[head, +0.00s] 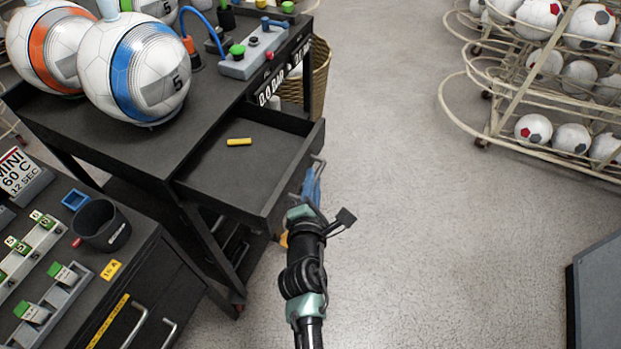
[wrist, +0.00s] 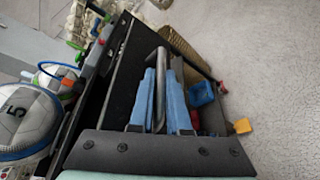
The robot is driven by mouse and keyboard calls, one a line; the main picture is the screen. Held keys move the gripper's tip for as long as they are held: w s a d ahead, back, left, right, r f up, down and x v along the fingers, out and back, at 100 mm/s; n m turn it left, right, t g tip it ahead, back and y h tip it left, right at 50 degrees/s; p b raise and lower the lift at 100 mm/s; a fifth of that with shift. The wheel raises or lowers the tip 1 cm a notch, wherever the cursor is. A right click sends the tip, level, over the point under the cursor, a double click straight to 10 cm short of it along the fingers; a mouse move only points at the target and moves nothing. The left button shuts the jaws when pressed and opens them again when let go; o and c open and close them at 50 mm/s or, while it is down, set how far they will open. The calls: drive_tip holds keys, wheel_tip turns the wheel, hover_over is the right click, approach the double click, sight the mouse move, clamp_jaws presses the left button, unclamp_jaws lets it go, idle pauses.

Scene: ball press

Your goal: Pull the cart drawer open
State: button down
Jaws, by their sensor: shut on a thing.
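The cart drawer (head: 296,172) is a dark box standing well out from the black cart (head: 165,150), with its inside showing. A yellow block (head: 239,142) lies on its floor. The metal drawer handle (head: 319,166) is on the drawer's front; it also shows in the wrist view (wrist: 161,65). My gripper (head: 312,180) is at the drawer front, its blue fingers on either side of the handle bar. In the wrist view my gripper (wrist: 163,95) is shut on the handle. Part of the handle is hidden by the fingers.
Balls, including a blue-striped one (head: 140,70), and a control box (head: 253,55) sit on the cart top. A wicker basket (head: 318,70) stands behind it. A second cabinet (head: 130,290) is at front left. A ball rack (head: 545,90) stands at back right. The floor between is clear.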

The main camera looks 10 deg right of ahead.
drive_tip(key=c, duration=1.2)
unclamp_jaws()
drive_tip(key=shift+o, duration=0.2)
drive_tip(key=shift+s, duration=0.1)
drive_tip(key=v, duration=1.3)
drive_tip(key=shift+b, duration=0.35)
drive_tip(key=shift+a, duration=0.1)
